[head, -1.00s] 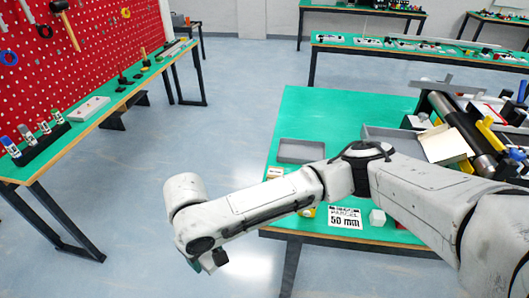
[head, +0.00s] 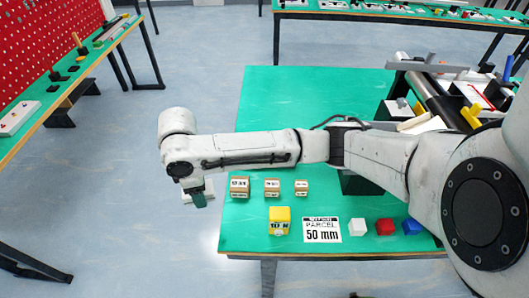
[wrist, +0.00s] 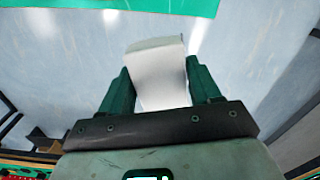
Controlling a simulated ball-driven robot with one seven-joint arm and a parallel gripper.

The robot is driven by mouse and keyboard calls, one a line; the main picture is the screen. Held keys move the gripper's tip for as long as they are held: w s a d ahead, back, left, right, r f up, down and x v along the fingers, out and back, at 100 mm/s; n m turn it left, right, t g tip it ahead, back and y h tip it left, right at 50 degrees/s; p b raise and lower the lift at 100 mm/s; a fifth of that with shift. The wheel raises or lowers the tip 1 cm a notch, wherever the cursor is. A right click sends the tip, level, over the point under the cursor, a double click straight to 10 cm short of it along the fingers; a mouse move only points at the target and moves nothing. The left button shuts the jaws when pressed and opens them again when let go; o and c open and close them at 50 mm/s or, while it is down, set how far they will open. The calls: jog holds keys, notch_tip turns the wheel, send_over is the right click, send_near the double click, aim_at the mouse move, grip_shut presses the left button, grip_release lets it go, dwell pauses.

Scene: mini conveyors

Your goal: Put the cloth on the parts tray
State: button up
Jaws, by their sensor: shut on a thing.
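My gripper (head: 199,197) hangs just off the left edge of the green table, over the floor. In the wrist view its two green fingers (wrist: 160,92) are shut on a white, sheet-like cloth (wrist: 158,70), which extends beyond the fingertips. A pale bit of the cloth (head: 208,187) shows beside the fingers in the head view. I cannot make out the parts tray in the current views; my arm covers the middle of the table.
The green table (head: 300,95) has a clear far-left part. A conveyor (head: 445,95) stands at right.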

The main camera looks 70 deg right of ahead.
jog(key=s+d+n+p, duration=0.2)
jog(key=s+d+n, duration=1.3)
jog(key=s+d, duration=0.6)
jog(key=w+d+f+b, duration=0.1)
jog(key=w+d+f, duration=0.2)
jog(key=w, duration=0.1)
jog(key=w+d+f+b, duration=0.1)
jog(key=w+d+f, duration=0.1)
jog(key=w+d, duration=0.1)
jog(key=w+d+f+b, duration=0.1)
jog(key=w+d+f, duration=0.2)
jog(key=w+d, duration=0.1)
jog(key=shift+w+d+f, duration=0.3)
jog(key=shift+d+f, duration=0.05)
jog(key=shift+d, duration=0.15)
jog(key=shift+w+d+f, duration=0.15)
jog(key=shift+w+f, duration=0.05)
jog(key=shift+f, duration=1.7)
jog(key=shift+f, duration=0.2)
jog(key=o, duration=1)
jog(key=shift+r, duration=0.1)
